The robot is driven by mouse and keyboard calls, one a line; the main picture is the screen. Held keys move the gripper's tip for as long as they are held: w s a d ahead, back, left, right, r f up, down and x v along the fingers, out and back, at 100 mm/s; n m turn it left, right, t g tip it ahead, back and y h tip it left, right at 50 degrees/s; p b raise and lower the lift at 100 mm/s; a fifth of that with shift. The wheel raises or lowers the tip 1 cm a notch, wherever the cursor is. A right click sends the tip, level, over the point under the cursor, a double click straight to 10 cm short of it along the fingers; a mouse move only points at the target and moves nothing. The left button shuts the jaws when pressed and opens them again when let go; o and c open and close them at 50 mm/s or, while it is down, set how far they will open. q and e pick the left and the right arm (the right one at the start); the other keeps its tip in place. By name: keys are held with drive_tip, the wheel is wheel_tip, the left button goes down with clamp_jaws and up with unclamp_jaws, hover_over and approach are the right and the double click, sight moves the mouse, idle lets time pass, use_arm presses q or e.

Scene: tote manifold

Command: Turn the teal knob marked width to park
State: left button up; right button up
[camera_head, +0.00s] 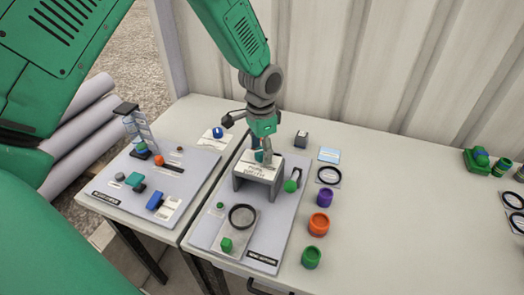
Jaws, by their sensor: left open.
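A teal knob (259,156) sits on top of a grey bridge-shaped stand (245,183) on the middle panel. A white label (257,170) lies on the stand by the knob, and its print is too small to read surely. My left gripper (264,152) points down from above and is open, with its fingers right at the knob. The fingers hide part of the knob, so I cannot tell if they touch it or which way it points. My right gripper is not in view.
The grey panel (283,225) also carries a green ball (291,186), a dark ring (242,217) and a green block (226,244). Purple (325,197), orange (319,223) and green (311,257) pots stand to its right. A second panel (190,185) is at left. The right table is mostly clear.

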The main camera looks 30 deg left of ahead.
use_arm(q)
drive_tip(key=shift+f, duration=0.4)
drive_tip(key=shift+d, duration=0.1)
drive_tip(key=c, duration=1.2)
drive_tip(key=shift+o, duration=0.4)
